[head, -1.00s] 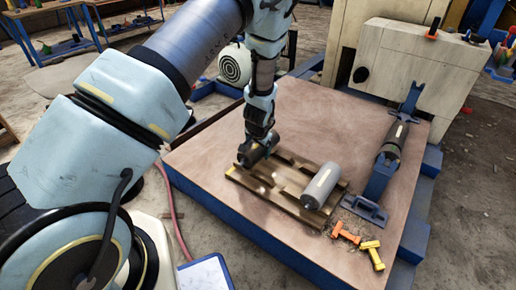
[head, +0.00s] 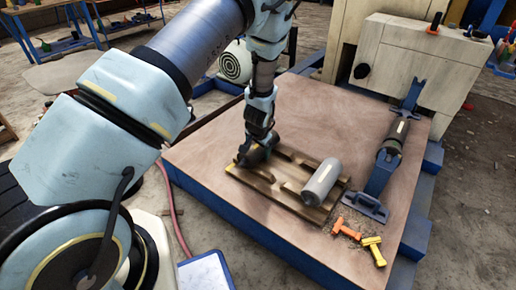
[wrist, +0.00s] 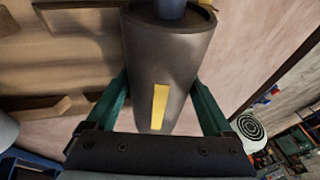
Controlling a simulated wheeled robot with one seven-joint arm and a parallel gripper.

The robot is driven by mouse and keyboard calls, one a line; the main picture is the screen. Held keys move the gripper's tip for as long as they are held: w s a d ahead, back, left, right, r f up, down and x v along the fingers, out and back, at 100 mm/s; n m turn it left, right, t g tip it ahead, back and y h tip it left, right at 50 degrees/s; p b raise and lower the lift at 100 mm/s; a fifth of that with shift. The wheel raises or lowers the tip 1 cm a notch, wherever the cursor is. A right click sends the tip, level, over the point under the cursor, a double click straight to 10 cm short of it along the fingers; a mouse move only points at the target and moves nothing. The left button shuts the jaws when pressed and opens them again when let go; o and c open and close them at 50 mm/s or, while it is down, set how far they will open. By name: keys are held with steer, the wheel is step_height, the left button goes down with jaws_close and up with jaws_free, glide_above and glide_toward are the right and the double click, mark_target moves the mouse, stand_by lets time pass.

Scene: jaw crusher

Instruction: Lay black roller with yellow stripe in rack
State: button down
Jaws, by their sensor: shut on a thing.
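The black roller with the yellow stripe (wrist: 180,50) is between the two green fingers of my gripper (wrist: 162,95) in the wrist view, its stripe facing the camera. In the head view my gripper (head: 256,148) is shut on this dark roller over the left end of the wooden rack (head: 285,195). The roller is partly hidden there by the gripper, and I cannot tell whether it touches the rack. A grey roller (head: 322,182) lies at the right end of the rack.
A blue bracket (head: 378,180) with another dark roller (head: 396,136) stands to the right. An orange piece (head: 351,228) and a yellow piece (head: 373,250) lie near the front right of the board (head: 310,110). A beige machine block (head: 405,60) stands behind.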

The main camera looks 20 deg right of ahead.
steer(key=shift+f, duration=0.25)
steer(key=shift+c, duration=0.4)
jaws_free()
steer(key=shift+o, duration=0.4)
steer(key=p+v, duration=0.1)
steer(key=v, duration=1)
steer(key=shift+p, duration=0.4)
